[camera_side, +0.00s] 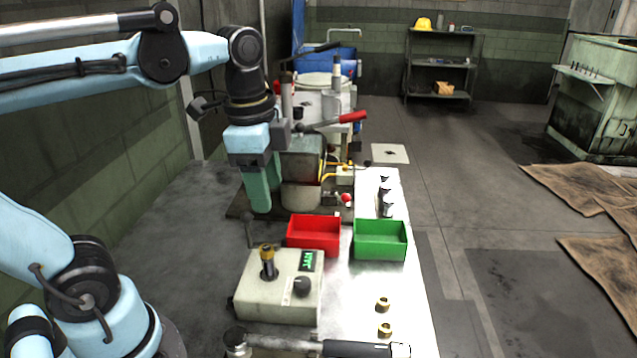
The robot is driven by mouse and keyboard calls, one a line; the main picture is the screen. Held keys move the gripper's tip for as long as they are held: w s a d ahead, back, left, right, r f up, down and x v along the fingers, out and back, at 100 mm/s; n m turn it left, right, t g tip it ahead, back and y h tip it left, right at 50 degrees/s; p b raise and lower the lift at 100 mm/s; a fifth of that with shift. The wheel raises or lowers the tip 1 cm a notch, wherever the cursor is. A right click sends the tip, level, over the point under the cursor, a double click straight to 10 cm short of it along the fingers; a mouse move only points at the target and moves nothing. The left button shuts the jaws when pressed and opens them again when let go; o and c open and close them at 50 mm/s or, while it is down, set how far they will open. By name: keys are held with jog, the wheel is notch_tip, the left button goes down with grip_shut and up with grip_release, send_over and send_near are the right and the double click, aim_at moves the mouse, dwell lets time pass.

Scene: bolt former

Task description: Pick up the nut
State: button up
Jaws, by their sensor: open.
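Two small brass-coloured nuts, a far one (383,304) and a near one (385,330), lie apart on the bare right part of the pale worktable (361,300). My gripper (266,200) points down, with its green fingers open, well behind and to the left of both nuts. It is in front of the machine (301,165) and behind the red bin. I see nothing held between the fingers, though the gap shows poorly from this side.
A red bin (314,235) and a green bin (380,240) stand side by side on the table. A control box (279,290) with a knob and a brass-topped post stands left of the nuts. A dark-handled tool (360,348) lies at the front. Several small metal parts (386,195) stand behind the green bin.

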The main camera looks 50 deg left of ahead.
jog(key=r+m+g, duration=0.1)
jog(key=r+m, duration=0.1)
send_over(263, 247)
jog(key=f, duration=0.7)
jog(key=shift+w, duration=0.35)
jog(key=shift+s+f, duration=0.2)
jog(key=shift+f, duration=1.15)
jog(key=shift+s+f, duration=0.15)
jog(key=shift+f, duration=1.15)
jog(key=shift+c, duration=0.4)
grip_shut()
